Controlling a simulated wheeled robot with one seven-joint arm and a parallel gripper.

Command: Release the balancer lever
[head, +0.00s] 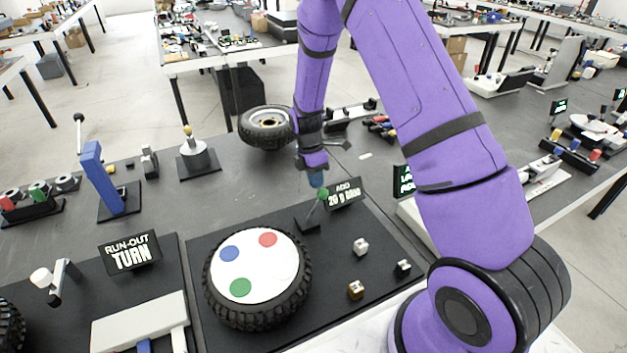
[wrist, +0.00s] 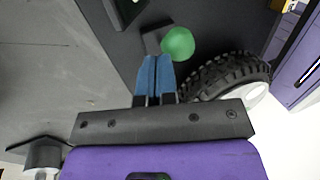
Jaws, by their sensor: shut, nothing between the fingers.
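The balancer lever is a short dark stand with a thin rod and a green ball knob (head: 321,194). It stands behind the wheel (head: 212,294) with the white face and coloured dots. My gripper (head: 317,181) points down at the knob, its blue fingertips just above it in the head view. In the wrist view my blue fingers (wrist: 156,62) are together with nothing between them, and the green knob (wrist: 178,43) lies just beyond and right of the tips. I cannot tell whether they touch.
An "ADD 20 g" sign (head: 345,193) stands right of the lever. Small weight blocks (head: 361,246) sit on the black base right of the wheel. A "RUN-OUT TURN" sign (head: 131,254) is at the left. The grey table between lever and far tyre (head: 266,127) is mostly clear.

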